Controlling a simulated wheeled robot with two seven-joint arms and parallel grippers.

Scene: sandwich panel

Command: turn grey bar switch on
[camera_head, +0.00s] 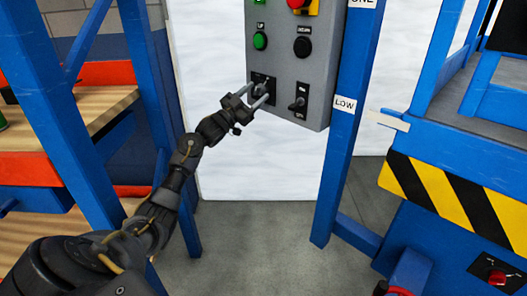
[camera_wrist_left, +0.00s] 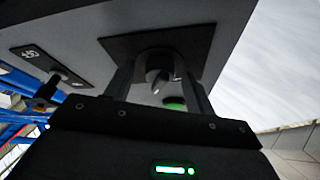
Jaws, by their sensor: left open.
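The grey control panel (camera_head: 285,68) hangs on a blue post. A switch with a bar-like handle (camera_head: 262,87) on a dark square plate sits at its lower left. My left gripper (camera_head: 257,97) is open at this switch. In the left wrist view the handle (camera_wrist_left: 158,80) shows between the two fingers, one on each side; I cannot tell whether they touch it. The handle's full position is partly hidden. A black lever switch (camera_head: 298,103) sits to its right and also shows in the left wrist view (camera_wrist_left: 47,88). My right gripper is out of view.
A green button (camera_head: 260,41) and a black button (camera_head: 302,46) sit above the switches, with a red button (camera_head: 297,3) at the top. The blue post (camera_head: 345,130) stands close right of the panel. A blue rack with wooden shelves (camera_head: 110,105) stands left.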

